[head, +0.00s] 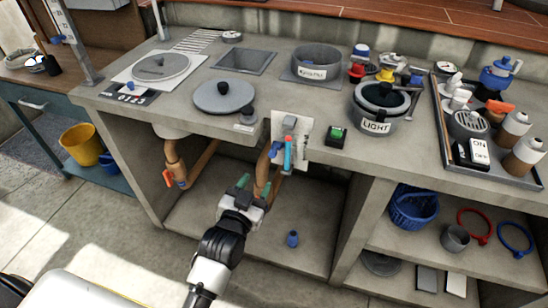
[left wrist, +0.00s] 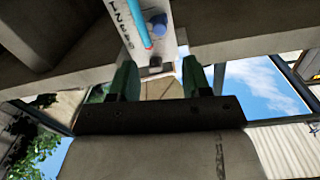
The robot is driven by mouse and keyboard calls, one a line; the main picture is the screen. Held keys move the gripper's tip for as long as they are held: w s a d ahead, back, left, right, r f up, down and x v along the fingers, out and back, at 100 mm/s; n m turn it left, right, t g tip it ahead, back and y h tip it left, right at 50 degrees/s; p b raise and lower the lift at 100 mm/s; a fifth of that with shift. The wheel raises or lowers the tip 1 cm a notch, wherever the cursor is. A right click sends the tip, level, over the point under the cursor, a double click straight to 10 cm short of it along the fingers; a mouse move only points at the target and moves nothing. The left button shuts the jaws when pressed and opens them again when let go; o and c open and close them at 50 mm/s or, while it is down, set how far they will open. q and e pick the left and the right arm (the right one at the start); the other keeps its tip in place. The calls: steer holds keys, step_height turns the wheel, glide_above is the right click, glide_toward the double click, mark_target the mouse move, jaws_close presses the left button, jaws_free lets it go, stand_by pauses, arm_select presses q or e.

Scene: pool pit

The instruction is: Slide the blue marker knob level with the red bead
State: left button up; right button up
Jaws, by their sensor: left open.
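A white gauge plate (head: 303,130) hangs on the front edge of the counter. A bright cyan tube (head: 288,150) runs along it; it also shows in the left wrist view (left wrist: 136,20). The blue marker knob (head: 275,150) sits beside the tube and shows in the left wrist view (left wrist: 157,24). A small red bead (left wrist: 148,44) shows near one end of the tube, offset along it from the knob. My left gripper (head: 256,186) is open and empty, below and in front of the plate, apart from the knob. My right gripper is out of view.
Brown pipes with a red-orange valve handle (head: 169,179) hang under the counter left of my gripper. A green-topped button box (head: 336,136) sits on the counter right of the plate.

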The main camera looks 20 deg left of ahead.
mark_target(271, 156)
arm_select(q)
steer(key=w, duration=0.9)
steer(key=shift+w+d, duration=0.3)
steer(key=shift+d, duration=0.05)
jaws_close()
